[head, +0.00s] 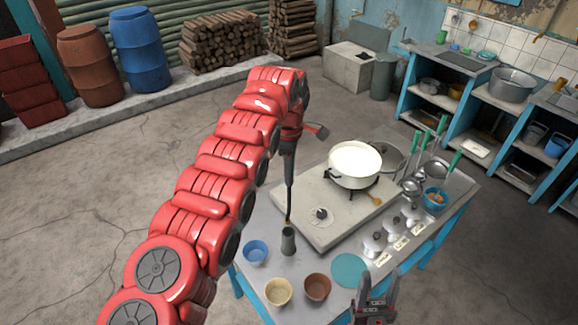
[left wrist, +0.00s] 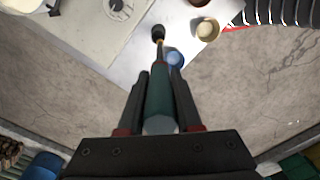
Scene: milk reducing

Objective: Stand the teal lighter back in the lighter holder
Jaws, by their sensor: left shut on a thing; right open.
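My left gripper (head: 290,152) is shut on the teal lighter (left wrist: 160,98), whose handle lies between the fingers in the left wrist view. In the head view the lighter (head: 289,190) hangs almost upright, tip down, and looks dark. The lighter holder (head: 288,243) is a dark grey-green cup on the table's near left part. The lighter's tip shows just above the holder's mouth; in the left wrist view it points at the holder (left wrist: 158,31). I cannot tell whether the tip is inside. My right gripper (head: 378,280) is open and empty at the table's near edge.
Near the holder stand a blue cup (head: 256,251), a cream cup (head: 278,291) and a brown cup (head: 317,287). A teal disc (head: 350,270) lies to the right. Behind, a stove slab (head: 300,207) bears a white pot (head: 354,165). Ladles and labelled scoops stand at the right.

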